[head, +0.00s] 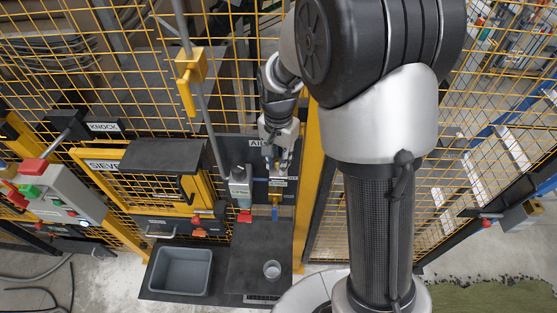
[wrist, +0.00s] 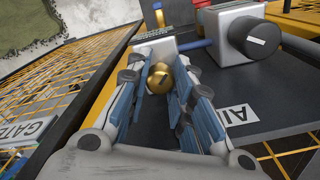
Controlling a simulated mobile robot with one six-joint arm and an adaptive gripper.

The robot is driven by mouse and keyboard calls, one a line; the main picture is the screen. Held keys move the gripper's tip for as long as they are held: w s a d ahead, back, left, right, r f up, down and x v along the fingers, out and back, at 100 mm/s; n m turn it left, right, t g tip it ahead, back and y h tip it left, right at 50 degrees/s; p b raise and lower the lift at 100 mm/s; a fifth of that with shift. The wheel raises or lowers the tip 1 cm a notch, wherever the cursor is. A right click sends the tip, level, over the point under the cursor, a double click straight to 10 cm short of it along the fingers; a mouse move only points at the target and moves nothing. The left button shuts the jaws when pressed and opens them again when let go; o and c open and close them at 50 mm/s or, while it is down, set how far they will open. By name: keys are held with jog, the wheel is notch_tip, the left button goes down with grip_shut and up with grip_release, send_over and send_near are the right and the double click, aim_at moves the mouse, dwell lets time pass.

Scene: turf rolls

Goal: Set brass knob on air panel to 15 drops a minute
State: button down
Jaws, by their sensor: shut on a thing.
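The brass knob (wrist: 160,78) sits between my finger pads in the wrist view, with a dark line marked across its face. My gripper (wrist: 157,70) is shut on the knob; it also shows in the head view (head: 277,160), in front of the air panel. The dark air panel (wrist: 265,95) carries a white label (wrist: 237,115) whose visible letters begin "AI". A pale block (wrist: 153,45) shows just beyond the knob. In the head view my gripper largely hides the knob. I cannot read any drop scale or drop rate.
A grey box with a black dial (wrist: 253,37) stands close beside the knob. Below the panel are a blue-tipped valve (head: 275,211) and a clear cup (head: 272,269). A grey bin (head: 181,270) stands left. Yellow mesh fencing (head: 120,50) surrounds the area.

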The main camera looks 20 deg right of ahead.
jog(key=shift+m, duration=0.5)
jog(key=c, duration=1.4)
grip_release()
jog(key=shift+r, duration=0.1)
notch_tip(320, 180, up, 7)
jog(key=shift+r, duration=0.45)
jog(key=shift+s, duration=0.15)
